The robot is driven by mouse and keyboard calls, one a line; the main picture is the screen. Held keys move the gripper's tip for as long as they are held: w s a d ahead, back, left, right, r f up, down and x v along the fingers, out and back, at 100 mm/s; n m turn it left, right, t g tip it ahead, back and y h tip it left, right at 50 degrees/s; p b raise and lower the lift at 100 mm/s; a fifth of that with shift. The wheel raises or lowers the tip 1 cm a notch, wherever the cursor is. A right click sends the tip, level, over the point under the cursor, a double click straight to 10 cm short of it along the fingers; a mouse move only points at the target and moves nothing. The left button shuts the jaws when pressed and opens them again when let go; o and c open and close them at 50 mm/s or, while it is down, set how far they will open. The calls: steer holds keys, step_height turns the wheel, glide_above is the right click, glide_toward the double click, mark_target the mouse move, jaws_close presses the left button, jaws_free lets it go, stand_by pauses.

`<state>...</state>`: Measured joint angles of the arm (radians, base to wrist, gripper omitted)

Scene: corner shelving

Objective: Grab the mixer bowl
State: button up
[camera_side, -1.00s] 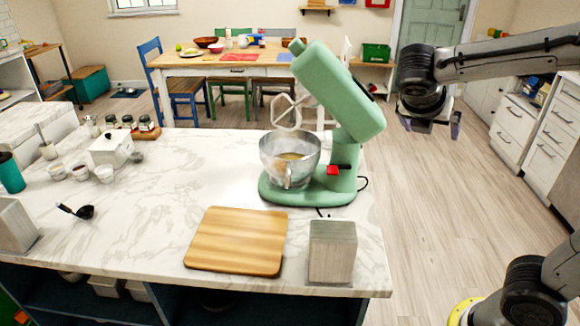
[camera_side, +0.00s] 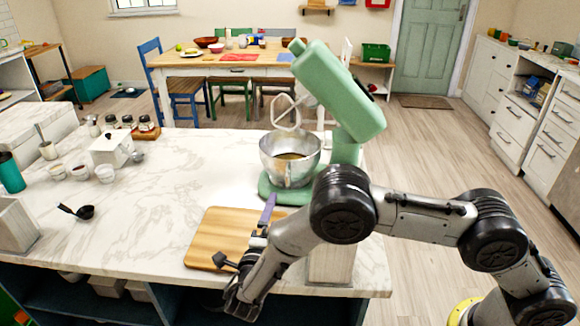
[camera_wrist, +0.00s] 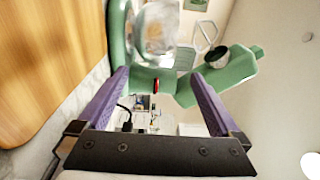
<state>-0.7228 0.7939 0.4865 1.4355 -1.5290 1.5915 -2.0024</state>
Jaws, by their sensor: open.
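The metal mixer bowl (camera_side: 288,158) sits on the base of the green stand mixer (camera_side: 340,95), whose head is tilted up with the beater (camera_side: 287,112) above the bowl. The bowl holds something yellowish, and its handle faces the side camera. My gripper (camera_side: 245,228) is in front of the bowl, over the wooden board, apart from the bowl. It is open with nothing between its purple fingers. In the wrist view, my gripper (camera_wrist: 156,75) points toward the mixer (camera_wrist: 235,70), with the bowl (camera_wrist: 157,28) beyond the fingertips at the top. My arm hides part of the mixer base.
The wooden cutting board (camera_side: 215,232) lies under my gripper. A grey block (camera_side: 330,262), partly behind my arm, stands at the front right of the marble counter (camera_side: 130,225). Jars, cups and a black scoop (camera_side: 78,211) are at the left. The counter left of the bowl is clear.

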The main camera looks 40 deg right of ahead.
glide_toward(286, 181)
steer(key=x, duration=0.4)
steer(key=shift+x, duration=2.7)
steer(key=shift+c, duration=0.3)
jaws_close()
steer(key=shift+r, duration=0.2)
